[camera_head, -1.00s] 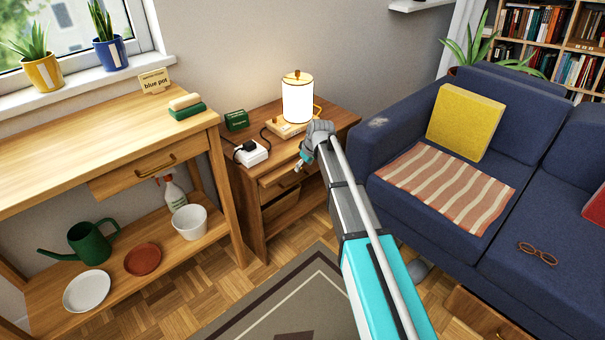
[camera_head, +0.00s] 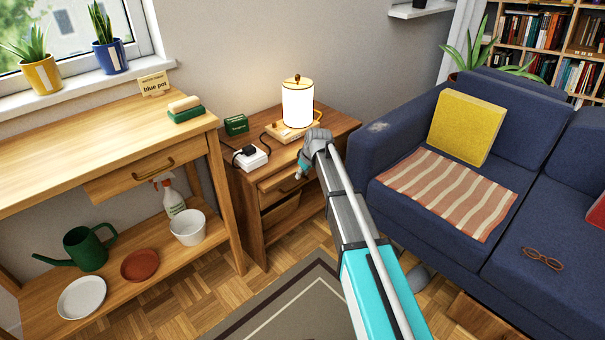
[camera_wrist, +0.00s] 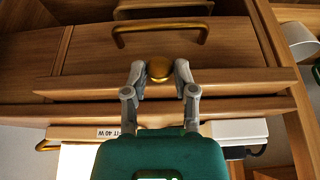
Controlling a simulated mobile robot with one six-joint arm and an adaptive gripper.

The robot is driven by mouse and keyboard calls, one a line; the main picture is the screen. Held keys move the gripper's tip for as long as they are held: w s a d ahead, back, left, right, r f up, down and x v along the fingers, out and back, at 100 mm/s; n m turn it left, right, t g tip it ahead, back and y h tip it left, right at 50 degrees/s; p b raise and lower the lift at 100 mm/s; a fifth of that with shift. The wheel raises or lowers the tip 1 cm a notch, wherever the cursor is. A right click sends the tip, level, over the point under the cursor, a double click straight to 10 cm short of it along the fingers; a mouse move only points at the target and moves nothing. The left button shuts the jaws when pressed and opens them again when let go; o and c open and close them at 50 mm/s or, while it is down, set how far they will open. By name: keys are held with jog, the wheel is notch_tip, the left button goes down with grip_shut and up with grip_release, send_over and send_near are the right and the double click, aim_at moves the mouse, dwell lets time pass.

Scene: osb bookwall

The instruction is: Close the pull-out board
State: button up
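The pull-out board (camera_head: 272,183) is a thin wooden board sticking out from under the top of the wooden nightstand (camera_head: 237,190). In the wrist view the board (camera_wrist: 90,87) runs across the picture, with a round brass knob (camera_wrist: 159,69) at its middle.
A drawer with a brass handle (camera_wrist: 160,30) is below the board. A lit lamp (camera_head: 297,103), a white socket box (camera_head: 250,157) and a green box (camera_head: 236,124) stand on the nightstand. A wooden workbench (camera_head: 100,140) is at left, a blue sofa (camera_head: 370,150) at right.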

aim_at(294, 168)
grip_shut()
jog(key=shift+w+a, duration=1.6)
jog(key=shift+w, duration=0.05)
jog(key=o, duration=0.6)
grip_release()
jog(key=shift+s+d, duration=0.1)
jog(key=shift+d, duration=0.05)
